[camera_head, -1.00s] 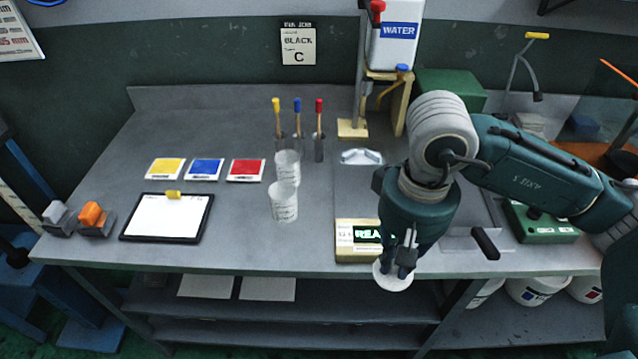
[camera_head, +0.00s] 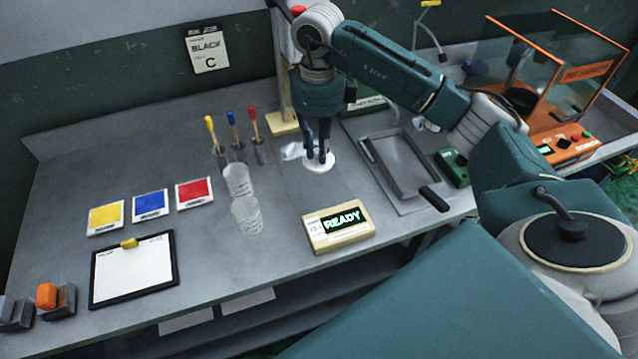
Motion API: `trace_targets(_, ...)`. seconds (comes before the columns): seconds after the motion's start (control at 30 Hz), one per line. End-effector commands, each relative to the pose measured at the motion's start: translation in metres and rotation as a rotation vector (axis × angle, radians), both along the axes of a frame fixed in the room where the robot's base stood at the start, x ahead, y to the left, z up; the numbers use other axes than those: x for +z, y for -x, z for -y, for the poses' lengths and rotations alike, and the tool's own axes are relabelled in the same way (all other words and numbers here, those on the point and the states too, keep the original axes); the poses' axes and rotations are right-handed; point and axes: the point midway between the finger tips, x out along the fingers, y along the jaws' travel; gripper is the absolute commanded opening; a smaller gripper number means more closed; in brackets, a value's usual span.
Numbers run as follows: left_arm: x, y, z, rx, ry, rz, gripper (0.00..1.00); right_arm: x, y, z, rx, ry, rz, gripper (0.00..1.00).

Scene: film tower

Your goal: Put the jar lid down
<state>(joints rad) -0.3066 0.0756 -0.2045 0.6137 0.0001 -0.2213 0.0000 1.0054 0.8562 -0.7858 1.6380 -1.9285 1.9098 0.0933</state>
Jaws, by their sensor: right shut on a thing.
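The jar lid (camera_head: 320,166) is a small white disc over the grey worktop, between the brush holders and the grey tray. My right gripper (camera_head: 319,155) points down and is shut on the lid. The lid looks level and close to the worktop; I cannot tell whether it touches it. The fingers hide part of the lid's top. My left gripper is not in view.
A READY display box (camera_head: 338,227) stands in front of the lid. Two clear cups (camera_head: 246,214) and several upright brushes (camera_head: 234,130) are to its left. A grey tray (camera_head: 377,148) lies to its right. Worktop between the lid and the display box is clear.

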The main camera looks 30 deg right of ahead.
Motion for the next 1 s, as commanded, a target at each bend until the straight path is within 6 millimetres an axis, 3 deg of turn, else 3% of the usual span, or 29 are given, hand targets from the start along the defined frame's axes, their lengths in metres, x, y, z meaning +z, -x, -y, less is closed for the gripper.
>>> trace_targets(0.23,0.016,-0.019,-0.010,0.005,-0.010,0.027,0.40,-0.034,0.000,0.004,-0.063,0.002,-0.009,0.00)
trace_targets(0.73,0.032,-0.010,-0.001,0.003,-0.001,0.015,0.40,-0.094,0.000,0.004,-0.059,0.001,-0.007,0.00)
trace_targets(1.0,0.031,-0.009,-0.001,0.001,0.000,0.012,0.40,-0.100,-0.001,0.004,-0.057,0.001,-0.002,0.00)
